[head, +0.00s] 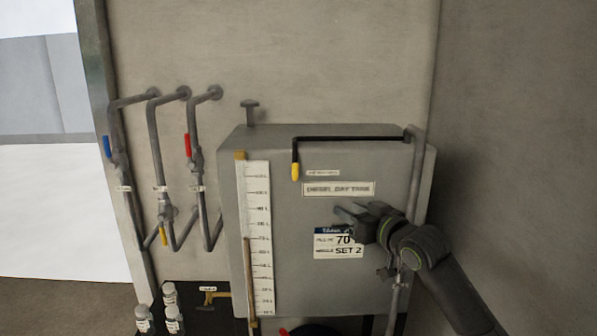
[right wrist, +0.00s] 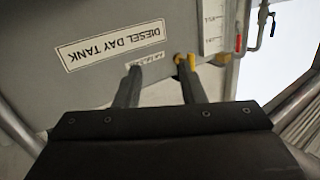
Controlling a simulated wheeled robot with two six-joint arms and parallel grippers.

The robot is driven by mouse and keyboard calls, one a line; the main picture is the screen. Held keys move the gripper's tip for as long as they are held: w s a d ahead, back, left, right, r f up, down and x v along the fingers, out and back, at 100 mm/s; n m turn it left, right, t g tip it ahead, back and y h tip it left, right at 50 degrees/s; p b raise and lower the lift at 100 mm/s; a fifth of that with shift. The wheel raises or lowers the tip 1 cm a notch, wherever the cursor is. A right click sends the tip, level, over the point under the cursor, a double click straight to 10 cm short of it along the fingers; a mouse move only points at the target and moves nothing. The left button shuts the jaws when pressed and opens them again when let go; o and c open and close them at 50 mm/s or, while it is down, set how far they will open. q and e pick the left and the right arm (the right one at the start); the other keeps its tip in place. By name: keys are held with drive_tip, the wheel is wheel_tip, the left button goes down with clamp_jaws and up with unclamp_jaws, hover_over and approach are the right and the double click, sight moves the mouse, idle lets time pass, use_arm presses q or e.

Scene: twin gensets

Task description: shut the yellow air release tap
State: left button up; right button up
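A tap with a yellow handle (head: 163,235) sits low on the middle one of three grey wall pipes, left of the tank, in the head view. Its handle hangs down, roughly along the pipe; the small label near it is unreadable. My right gripper (head: 345,212) is well to its right, in front of the tank's face, and touches no tap. In the right wrist view my right gripper (right wrist: 160,72) has its two fingers apart with nothing between them. My left gripper is not in view.
The grey diesel day tank (head: 375,165) carries a level scale (head: 259,225) and a black rod with a yellow tip (head: 295,172). Blue (head: 107,146) and red (head: 188,145) handles flank the middle pipe. Bottles (head: 170,310) and a brass tap (head: 212,295) stand below.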

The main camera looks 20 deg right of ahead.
drive_tip(key=n+y, duration=0.1)
drive_tip(key=y, duration=0.1)
approach(295, 170)
drive_tip(key=shift+w+d+p+x, duration=0.1)
drive_tip(key=shift+d+p+x, duration=0.15)
drive_tip(key=shift+p+x, duration=1.1)
drive_tip(key=shift+w+d+p+x, duration=0.1)
drive_tip(key=shift+d+p+x, duration=0.25)
drive_tip(key=shift+x, duration=1.8)
drive_tip(key=shift+w+d+p+x, duration=0.15)
drive_tip(key=shift+p+x, duration=0.85)
drive_tip(key=shift+x, duration=0.75)
drive_tip(key=shift+s, duration=0.1)
drive_tip(key=c, duration=0.6)
